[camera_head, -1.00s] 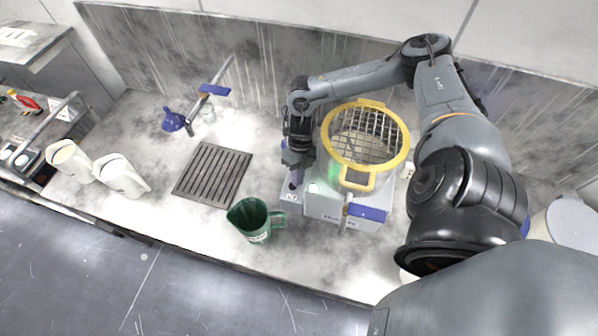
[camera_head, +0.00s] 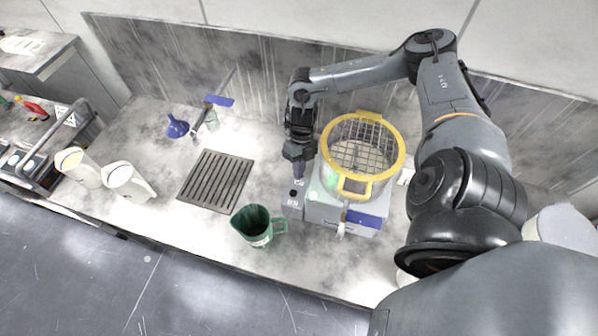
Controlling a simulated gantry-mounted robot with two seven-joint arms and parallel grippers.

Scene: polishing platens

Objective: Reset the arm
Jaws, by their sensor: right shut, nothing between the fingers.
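My right arm comes in from the right and arches over the counter. Its gripper (camera_head: 299,172) points down, shut and empty, just left of the yellow-rimmed guard on the white polishing machine (camera_head: 325,209). The fingertips are over or close to the machine's front-left part; I cannot tell whether they touch it. A green light glows on the machine beside the gripper. The yellow guard (camera_head: 366,190) with its wire mesh sits on top of the machine. My left gripper is not in view.
A green jug (camera_head: 254,226) stands in front of the machine. A slatted drain (camera_head: 216,181) lies left of it, with a blue-handled tap (camera_head: 217,101) and blue funnel (camera_head: 176,127) behind. Two white containers (camera_head: 126,180) stand at the left. The back wall is close behind.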

